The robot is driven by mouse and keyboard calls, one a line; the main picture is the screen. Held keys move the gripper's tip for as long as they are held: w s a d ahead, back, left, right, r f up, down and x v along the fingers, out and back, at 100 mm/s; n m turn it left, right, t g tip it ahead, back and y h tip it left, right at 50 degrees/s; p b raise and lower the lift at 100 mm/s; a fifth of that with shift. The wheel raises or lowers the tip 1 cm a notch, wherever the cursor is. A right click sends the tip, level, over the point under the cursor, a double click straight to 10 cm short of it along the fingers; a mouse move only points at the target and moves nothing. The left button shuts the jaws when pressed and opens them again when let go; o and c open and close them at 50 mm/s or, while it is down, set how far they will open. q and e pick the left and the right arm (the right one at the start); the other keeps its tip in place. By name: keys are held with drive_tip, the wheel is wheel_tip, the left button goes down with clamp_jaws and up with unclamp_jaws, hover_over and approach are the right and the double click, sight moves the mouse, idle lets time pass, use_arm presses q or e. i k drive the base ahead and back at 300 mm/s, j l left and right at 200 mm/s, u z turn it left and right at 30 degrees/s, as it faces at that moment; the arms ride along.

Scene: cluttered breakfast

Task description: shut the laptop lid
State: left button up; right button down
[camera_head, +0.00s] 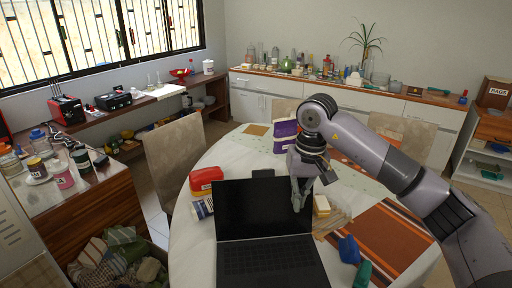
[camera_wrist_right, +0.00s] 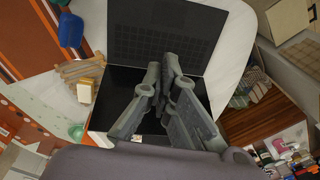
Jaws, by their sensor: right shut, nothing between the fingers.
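The black laptop stands open on the round table. Its screen (camera_head: 250,208) is raised at the back and its keyboard base (camera_head: 270,262) lies flat towards me. In the right wrist view the dark screen (camera_wrist_right: 122,85) lies below the keyboard base (camera_wrist_right: 165,35). My right gripper (camera_head: 298,208) is shut and empty, pointing down at the screen's right side and covering part of its upper right edge. In the right wrist view its fingertips (camera_wrist_right: 164,66) overlap the screen near the hinge; I cannot tell whether they touch. My left gripper is not in view.
A red container (camera_head: 205,179) stands left of the screen and a purple package (camera_head: 284,131) behind it. A yellow-white block (camera_head: 321,205), a blue item (camera_head: 348,249) and a green item (camera_head: 362,274) lie on the right. The tabletop left of the laptop base is clear.

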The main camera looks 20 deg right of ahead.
sight(261, 206)
drive_tip(key=i, duration=1.05)
